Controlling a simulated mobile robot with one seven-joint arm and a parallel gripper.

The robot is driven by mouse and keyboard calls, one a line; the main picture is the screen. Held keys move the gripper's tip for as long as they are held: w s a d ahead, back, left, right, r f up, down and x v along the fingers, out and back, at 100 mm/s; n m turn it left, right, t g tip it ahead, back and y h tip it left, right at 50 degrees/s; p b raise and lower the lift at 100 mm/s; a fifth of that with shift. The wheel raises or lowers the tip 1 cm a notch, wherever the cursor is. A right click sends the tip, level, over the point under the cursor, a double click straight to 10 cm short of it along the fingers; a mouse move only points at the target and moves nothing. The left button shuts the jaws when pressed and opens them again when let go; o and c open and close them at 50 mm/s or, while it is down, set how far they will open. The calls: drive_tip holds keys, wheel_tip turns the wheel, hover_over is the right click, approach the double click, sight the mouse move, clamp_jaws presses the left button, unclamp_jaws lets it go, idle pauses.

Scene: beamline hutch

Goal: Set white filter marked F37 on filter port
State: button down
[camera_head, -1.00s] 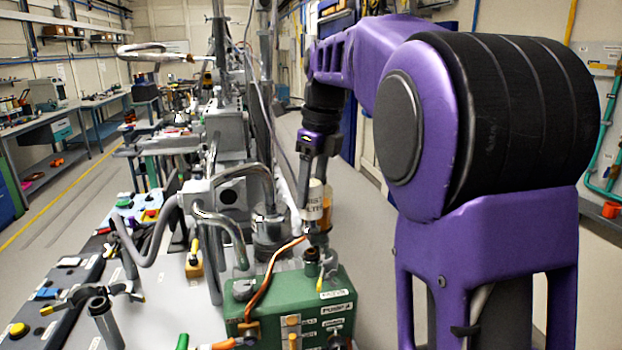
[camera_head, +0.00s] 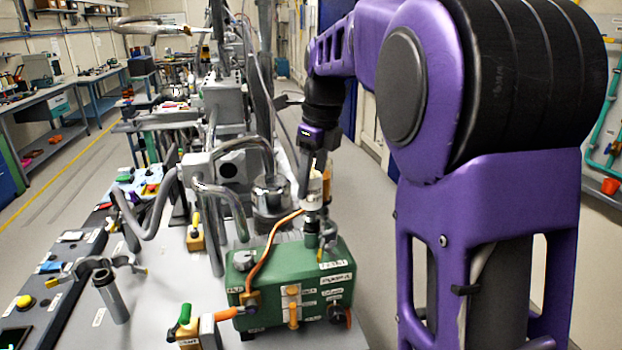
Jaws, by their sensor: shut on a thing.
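My gripper (camera_head: 316,168) is in the middle of the view, pointing down, shut on a white filter (camera_head: 314,187). The filter is upright, with dark lettering on its pale body that is too small to read, and a grey lower part. It stands directly above the dark port (camera_head: 311,240) on top of the green pump box (camera_head: 328,272). The filter's lower end appears to meet the port; I cannot tell whether it is seated. One finger partly hides the filter's upper part.
An orange cable (camera_head: 266,256) curves up beside the port. An amber cylinder (camera_head: 327,183) is just behind the filter. Metal hoses (camera_head: 228,201) and a round steel vessel (camera_head: 271,197) stand left of it. A clamp stand (camera_head: 110,290) is at the front left.

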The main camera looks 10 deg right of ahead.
drive_tip(key=shift+f+b, duration=0.3)
drive_tip(key=shift+f, duration=0.3)
idle(0.3)
drive_tip(key=shift+c, duration=0.8)
unclamp_jaws()
drive_tip(key=shift+r, duration=0.1)
